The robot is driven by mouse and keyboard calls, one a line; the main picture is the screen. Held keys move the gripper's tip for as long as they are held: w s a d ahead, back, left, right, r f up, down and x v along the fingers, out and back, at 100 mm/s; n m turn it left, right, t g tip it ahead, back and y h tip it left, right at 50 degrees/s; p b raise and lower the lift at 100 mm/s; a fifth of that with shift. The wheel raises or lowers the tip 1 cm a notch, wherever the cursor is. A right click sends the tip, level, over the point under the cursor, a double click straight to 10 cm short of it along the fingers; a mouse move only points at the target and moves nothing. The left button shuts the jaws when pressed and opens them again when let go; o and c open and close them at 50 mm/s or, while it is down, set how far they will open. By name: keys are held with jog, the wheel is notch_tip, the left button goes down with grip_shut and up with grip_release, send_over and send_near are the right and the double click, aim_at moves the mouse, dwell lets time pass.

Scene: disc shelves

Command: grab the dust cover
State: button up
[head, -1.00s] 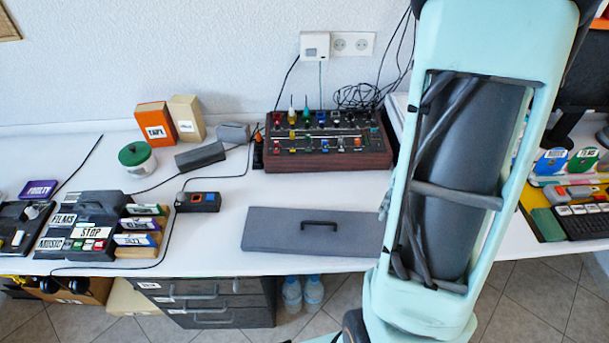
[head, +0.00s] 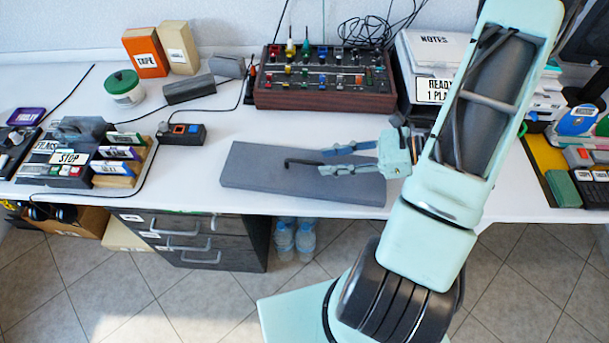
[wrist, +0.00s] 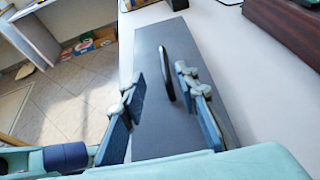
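The dust cover is a flat dark grey panel (head: 250,184) with a black bar handle (head: 302,163), lying on the white table near its front edge. In the wrist view the cover (wrist: 150,48) runs away from me and its handle (wrist: 167,73) stands up in the gap between my fingers. My gripper (head: 323,161) is open and reaches in from the right, low over the cover. Its fingertips (wrist: 160,84) lie to either side of the handle's line; neither clearly touches it. How far the handle sits between the fingers is hard to tell.
A wood-sided control panel (head: 325,102) with knobs stands behind the cover. A small black box (head: 181,134) with coloured buttons and a cassette rack (head: 118,183) are to the left. Papers and boxes (head: 433,90) stand at the back right. Table around the cover's left side is clear.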

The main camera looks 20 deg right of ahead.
aim_at(305, 162)
jog(key=x, duration=0.7)
jog(key=shift+w+f, duration=0.3)
jog(key=shift+w, duration=0.05)
jog(key=shift+c, duration=0.3)
grip_shut()
